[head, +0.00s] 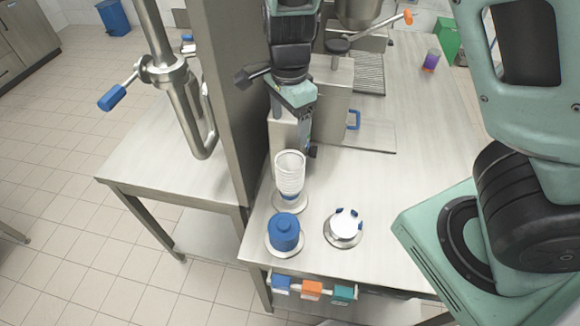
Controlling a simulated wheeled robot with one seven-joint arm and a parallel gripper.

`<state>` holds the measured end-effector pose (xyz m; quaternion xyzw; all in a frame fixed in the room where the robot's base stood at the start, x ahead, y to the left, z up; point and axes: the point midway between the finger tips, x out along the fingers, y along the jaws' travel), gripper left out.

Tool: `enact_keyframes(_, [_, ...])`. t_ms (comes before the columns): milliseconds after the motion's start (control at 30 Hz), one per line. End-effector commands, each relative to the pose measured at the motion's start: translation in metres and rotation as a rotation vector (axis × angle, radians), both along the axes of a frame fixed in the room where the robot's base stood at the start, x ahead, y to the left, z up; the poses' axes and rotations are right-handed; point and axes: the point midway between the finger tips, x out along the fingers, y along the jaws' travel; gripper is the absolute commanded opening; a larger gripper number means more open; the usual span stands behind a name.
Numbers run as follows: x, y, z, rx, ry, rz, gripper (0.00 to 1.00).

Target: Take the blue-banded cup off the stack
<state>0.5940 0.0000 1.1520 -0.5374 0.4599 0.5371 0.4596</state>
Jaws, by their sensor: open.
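A stack of whitish nested cups (290,168) stands upright on a round base (300,203) near the left edge of the steel counter. A blue band (289,197) shows low on the stack; I cannot tell how many cups sit above it. My gripper (310,148) points down just behind the stack and slightly to its right. It is open, and I see nothing held in it. Its fingers are small here and partly hidden, and I cannot tell whether they touch the stack.
A blue lidded container (285,232) stands on a disc in front of the stack. A white round piece with blue marks (345,223) sits on another disc to the right. A steel post (228,90) rises at the left. The counter's right middle (400,180) is clear.

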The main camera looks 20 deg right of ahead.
Motion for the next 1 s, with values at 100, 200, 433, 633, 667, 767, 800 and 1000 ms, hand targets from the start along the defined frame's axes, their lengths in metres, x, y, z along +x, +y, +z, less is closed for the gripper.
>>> enact_keyframes(100, [-0.001,-0.001,-0.025,-0.003,0.004,-0.001,0.77])
enact_keyframes(200, [-0.001,-0.001,-0.04,-0.001,0.003,-0.001,0.77])
enact_keyframes(433, [-0.001,0.0,-0.056,0.0,0.002,0.0,0.77])
enact_keyframes(633, [-0.005,-0.002,-0.083,-0.002,0.005,-0.002,0.77])
enact_keyframes(667, [-0.005,-0.002,-0.088,-0.002,0.004,-0.001,0.77])
enact_keyframes(767, [-0.004,-0.001,-0.099,0.0,0.003,0.0,0.77])
enact_keyframes(800, [-0.004,-0.001,-0.102,0.001,0.002,-0.001,0.77])
enact_keyframes(1000, [-0.004,0.0,-0.104,0.001,-0.001,0.002,0.77])
